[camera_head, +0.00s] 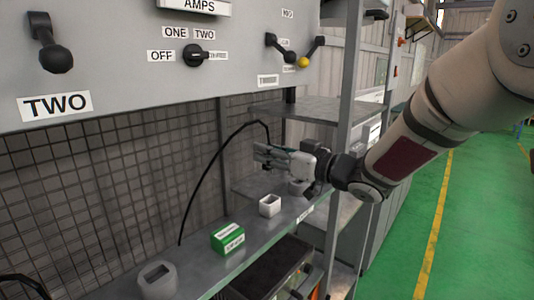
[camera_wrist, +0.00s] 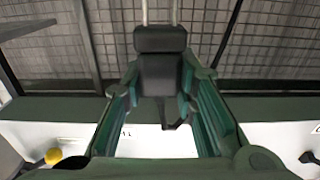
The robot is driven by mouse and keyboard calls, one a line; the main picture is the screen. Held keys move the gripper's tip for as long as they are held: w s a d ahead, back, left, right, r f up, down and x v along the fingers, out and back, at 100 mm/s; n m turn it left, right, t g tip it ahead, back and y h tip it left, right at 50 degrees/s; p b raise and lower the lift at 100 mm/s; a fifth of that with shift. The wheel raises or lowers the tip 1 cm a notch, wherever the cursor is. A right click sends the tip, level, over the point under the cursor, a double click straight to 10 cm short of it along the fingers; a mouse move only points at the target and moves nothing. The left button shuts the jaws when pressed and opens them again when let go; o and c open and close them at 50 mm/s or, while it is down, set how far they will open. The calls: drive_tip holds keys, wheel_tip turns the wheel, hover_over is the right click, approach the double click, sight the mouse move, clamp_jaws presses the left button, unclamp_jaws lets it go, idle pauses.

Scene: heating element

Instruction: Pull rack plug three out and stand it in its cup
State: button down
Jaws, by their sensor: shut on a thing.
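My gripper (camera_head: 265,156) is shut on a black plug (camera_wrist: 160,75), clear of the shelf in the head view. In the wrist view the plug sits between the two green finger pads (camera_wrist: 160,100), with two metal pins pointing to the top of the picture. In the head view the fingers largely hide the plug, and a black cable arches from it down to the left. A white square cup (camera_head: 270,206) stands on the shelf below my gripper. A grey cup (camera_head: 157,282) stands at the near left. I cannot tell which cup is plug three's.
A green labelled block (camera_head: 228,238) lies on the narrow shelf (camera_head: 200,262) between the cups. Another pale cup-like object (camera_head: 297,187) is partly hidden beneath my gripper. Mesh backs the shelf, a grey control panel (camera_head: 120,60) overhangs it, and a metal post (camera_head: 341,130) stands close to my wrist.

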sight(270, 173)
drive_tip(key=shift+w+d+f+b, duration=0.1)
drive_tip(key=shift+f+b, duration=0.25)
drive_tip(key=shift+f, duration=2.55)
drive_tip(key=shift+f+b, duration=0.55)
drive_tip(key=shift+f, duration=1.8)
drive_tip(key=c, duration=1.2)
unclamp_jaws()
drive_tip(key=v, duration=1.2)
